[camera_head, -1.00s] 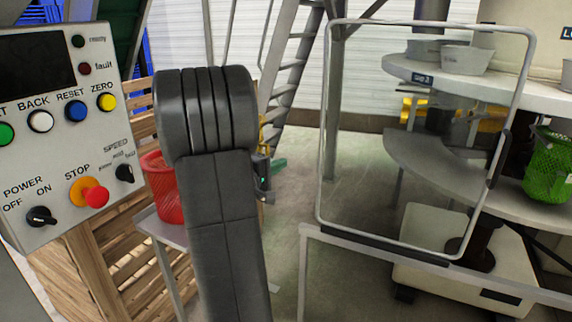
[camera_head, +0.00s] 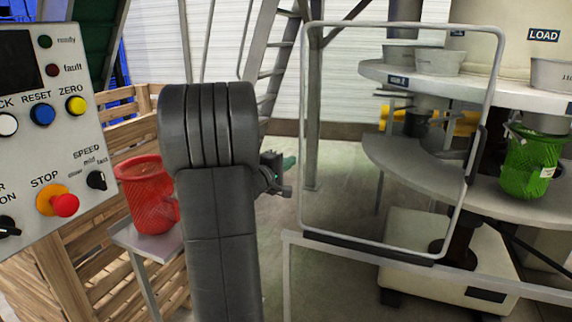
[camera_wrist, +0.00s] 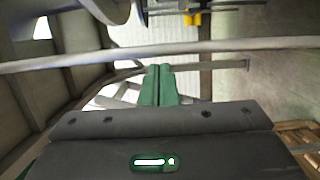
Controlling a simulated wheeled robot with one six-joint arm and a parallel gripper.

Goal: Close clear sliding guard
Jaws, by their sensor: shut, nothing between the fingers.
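The clear sliding guard (camera_head: 402,25) is a see-through panel in a rounded grey frame, right of centre in the head view. A dark upright handle (camera_head: 476,155) is on its right edge. It stands above a grey rail (camera_head: 400,265), covering the left part of the round tables, while the right part is uncovered. My gripper (camera_head: 288,163) is mostly hidden behind my dark arm, left of the guard and apparently apart from it. In the wrist view its green fingers (camera_wrist: 158,85) are together and empty. A grey bar crosses beyond them; I cannot tell whether it belongs to the guard.
A red basket (camera_head: 146,195) sits on a small stand at left, beside a control panel (camera_head: 55,130) and wooden crates. Some floor shows between arm and guard.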

